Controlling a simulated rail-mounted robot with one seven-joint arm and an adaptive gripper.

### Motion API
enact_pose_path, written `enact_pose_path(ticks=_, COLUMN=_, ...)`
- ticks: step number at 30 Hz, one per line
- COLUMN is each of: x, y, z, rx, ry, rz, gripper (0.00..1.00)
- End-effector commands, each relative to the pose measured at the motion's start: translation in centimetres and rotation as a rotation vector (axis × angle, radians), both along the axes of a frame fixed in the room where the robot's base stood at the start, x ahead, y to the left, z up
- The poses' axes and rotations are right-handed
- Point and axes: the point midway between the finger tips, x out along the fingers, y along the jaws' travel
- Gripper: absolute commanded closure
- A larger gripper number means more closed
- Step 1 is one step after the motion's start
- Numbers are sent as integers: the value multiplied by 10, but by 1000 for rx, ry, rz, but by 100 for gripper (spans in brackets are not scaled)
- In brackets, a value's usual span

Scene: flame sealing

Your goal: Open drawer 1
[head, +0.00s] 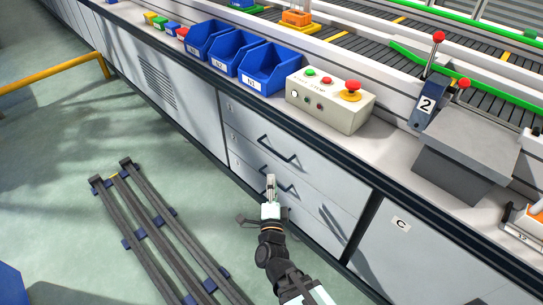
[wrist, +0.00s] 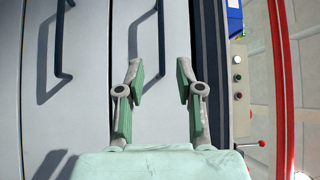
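A grey cabinet front has three stacked drawers, each with a dark bar handle; all look shut. The top drawer (head: 255,130) has its handle (head: 277,150) below the counter edge; the drawer numbers are too small to read. In the wrist view this handle (wrist: 160,40) lies ahead of my gripper (wrist: 165,82), with its bar in line with the gap between the fingers. My gripper is open and empty. In the head view my gripper (head: 271,183) is in front of the drawers and partly hides the middle handle (head: 286,188). I see no clear contact with any handle.
The counter above holds a control box (head: 330,100) with buttons, blue bins (head: 265,68) and a grey block (head: 466,160). A cabinet marked C (head: 400,225) is at the right. A dark rail frame (head: 150,230) lies on the floor at left. The counter edge overhangs the drawers.

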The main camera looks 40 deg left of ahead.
Motion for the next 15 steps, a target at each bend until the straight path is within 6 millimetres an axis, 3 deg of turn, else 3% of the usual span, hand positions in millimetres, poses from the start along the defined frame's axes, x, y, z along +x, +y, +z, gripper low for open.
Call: enact_pose_path(ticks=15, x=13, y=11, z=-3, rx=3, ry=-3, rz=4, gripper=64)
